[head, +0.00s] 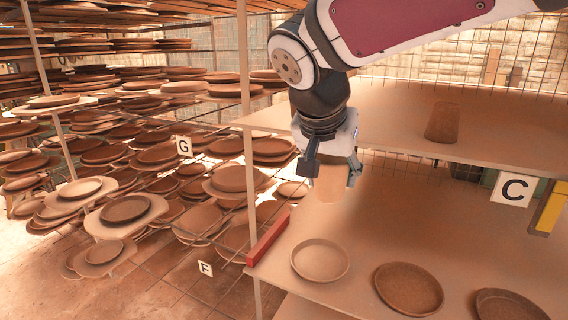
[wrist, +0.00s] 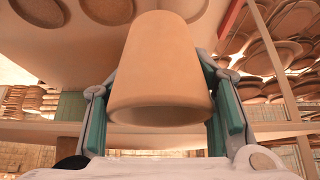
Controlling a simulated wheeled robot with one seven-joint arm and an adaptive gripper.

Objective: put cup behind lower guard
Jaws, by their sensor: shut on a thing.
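A tan tapered cup (head: 329,188) hangs in my gripper (head: 332,172), above the lower shelf board (head: 375,225). In the wrist view the cup (wrist: 160,65) fills the middle, its wide end towards the camera, with a finger of my gripper (wrist: 163,110) on each side. The gripper is shut on it. The lower guard, a red bar (head: 267,241), lies along the left edge of the lower board. The cup is above and to the right of it, apart from it. The guard (wrist: 231,18) also shows at the top right of the wrist view.
A pale plate (head: 320,260) and brown plates (head: 409,288) stand along the front of the lower board. A brown cup (head: 442,122) stands on the upper shelf (head: 500,145). A rack post (head: 248,150) rises left of my gripper. The board behind the pale plate looks clear.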

